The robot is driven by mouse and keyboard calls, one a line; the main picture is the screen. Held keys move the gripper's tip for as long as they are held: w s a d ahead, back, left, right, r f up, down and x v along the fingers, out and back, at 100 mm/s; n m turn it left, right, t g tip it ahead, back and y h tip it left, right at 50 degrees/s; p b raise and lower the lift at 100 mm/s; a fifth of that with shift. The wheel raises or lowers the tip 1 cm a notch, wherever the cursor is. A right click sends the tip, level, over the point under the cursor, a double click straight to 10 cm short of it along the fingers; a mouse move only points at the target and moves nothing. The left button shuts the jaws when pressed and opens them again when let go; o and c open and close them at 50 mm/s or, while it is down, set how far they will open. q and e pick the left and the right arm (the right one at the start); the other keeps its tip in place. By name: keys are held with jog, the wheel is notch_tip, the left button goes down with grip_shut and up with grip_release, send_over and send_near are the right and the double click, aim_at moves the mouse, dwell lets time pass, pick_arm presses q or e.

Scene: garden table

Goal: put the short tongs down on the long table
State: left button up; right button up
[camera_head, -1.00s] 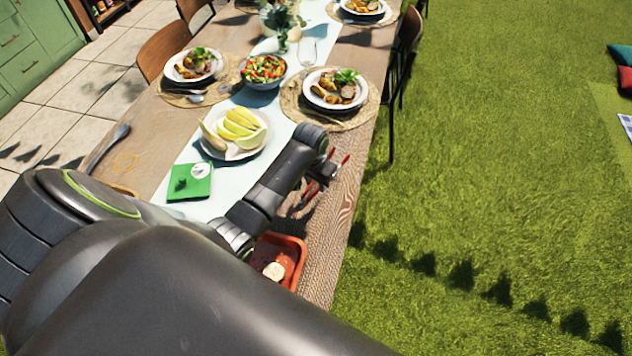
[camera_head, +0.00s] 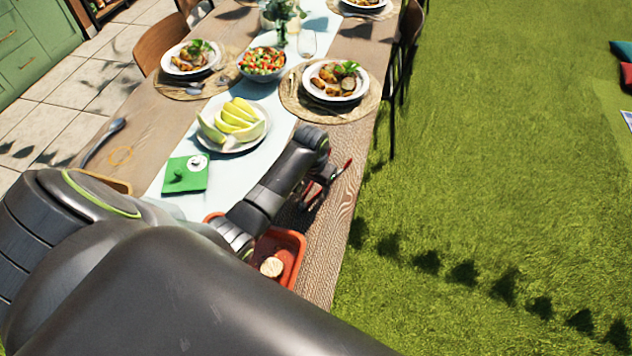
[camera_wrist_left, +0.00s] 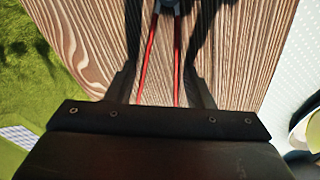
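The short tongs have red handles (camera_wrist_left: 149,62) and a grey metal joint at the top edge of the left wrist view. In the head view their red part (camera_head: 345,167) shows beside my left wrist, over the right side of the long table (camera_head: 345,205). My left gripper (camera_wrist_left: 163,78) is above the wood. Its dark fingers stand apart on either side of the handles, with gaps showing between fingers and handles. I cannot tell whether the tongs touch the table. The far end of the tongs is cut off in the wrist view. My right gripper is not in view.
A red-orange tray (camera_head: 298,246) is partly hidden behind my arm. A fruit plate (camera_head: 258,139), green card (camera_head: 168,184), salad bowl (camera_head: 262,75) and dinner plate (camera_head: 361,91) stand further along. Bare wood runs along the right edge; grass (camera_head: 480,180) lies beyond.

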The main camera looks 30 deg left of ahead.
pick_arm(q)
jog(key=shift+o, duration=0.4)
notch_tip(320, 180, up, 17)
jog(key=s+p, duration=0.2)
jog(key=p, duration=0.1)
jog(key=shift+r, duration=0.15)
dwell(0.5)
